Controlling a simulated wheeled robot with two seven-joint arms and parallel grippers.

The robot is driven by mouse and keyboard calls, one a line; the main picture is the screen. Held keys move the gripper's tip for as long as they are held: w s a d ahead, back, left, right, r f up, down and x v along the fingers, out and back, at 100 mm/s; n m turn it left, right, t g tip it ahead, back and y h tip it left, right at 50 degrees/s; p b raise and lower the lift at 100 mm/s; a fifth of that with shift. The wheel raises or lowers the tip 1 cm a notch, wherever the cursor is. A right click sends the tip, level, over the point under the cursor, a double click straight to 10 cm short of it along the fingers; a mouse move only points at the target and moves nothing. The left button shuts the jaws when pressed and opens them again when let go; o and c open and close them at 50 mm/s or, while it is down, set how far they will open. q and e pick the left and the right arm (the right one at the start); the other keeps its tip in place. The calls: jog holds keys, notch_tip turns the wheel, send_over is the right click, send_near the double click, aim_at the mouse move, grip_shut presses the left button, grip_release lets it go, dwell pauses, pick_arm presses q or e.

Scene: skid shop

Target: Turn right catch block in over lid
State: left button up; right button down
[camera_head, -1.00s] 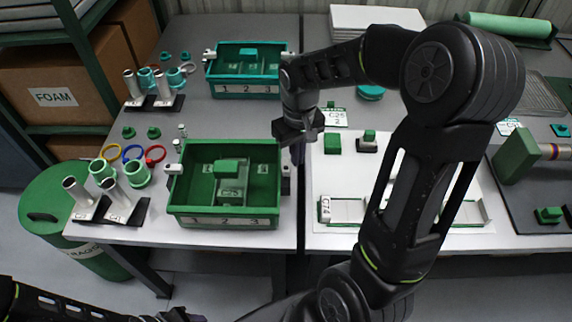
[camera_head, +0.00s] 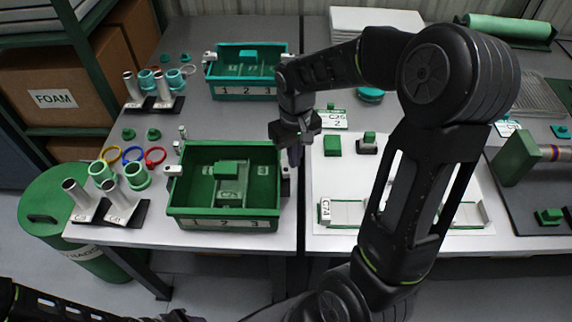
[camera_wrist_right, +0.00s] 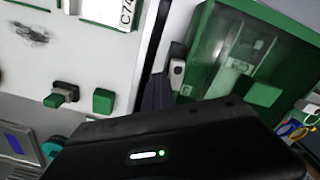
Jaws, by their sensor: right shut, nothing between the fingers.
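The green bin (camera_head: 223,223) stands on the front of the bench, with a green block and pale parts inside. I cannot make out a separate lid over it. A pale catch block (camera_head: 173,170) sits on its left rim. The right catch block (camera_wrist_right: 177,72) shows in the right wrist view at the bin's rim, close beside my fingers; in the head view it is mostly hidden. My right gripper (camera_head: 295,156) is shut and empty, fingers pointing down by the bin's right side; contact is unclear. My left gripper (camera_head: 178,316) barely shows at the bottom edge.
A teal bin (camera_head: 245,91) stands behind. Pipe fittings on stands (camera_head: 110,212) are at the left. A white board (camera_head: 330,180) with a green block (camera_head: 332,145) and a rail tray (camera_head: 345,213) lies right of the bin. My right arm covers part of it.

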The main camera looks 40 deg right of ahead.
jog(key=shift+w+a, duration=0.55)
jog(key=shift+w, duration=0.05)
dwell(0.7)
jog(key=shift+a, duration=0.35)
dwell(0.4)
jog(key=shift+d+r+p, duration=0.1)
jog(key=shift+r+p, duration=2.6)
jog(key=shift+r, duration=0.85)
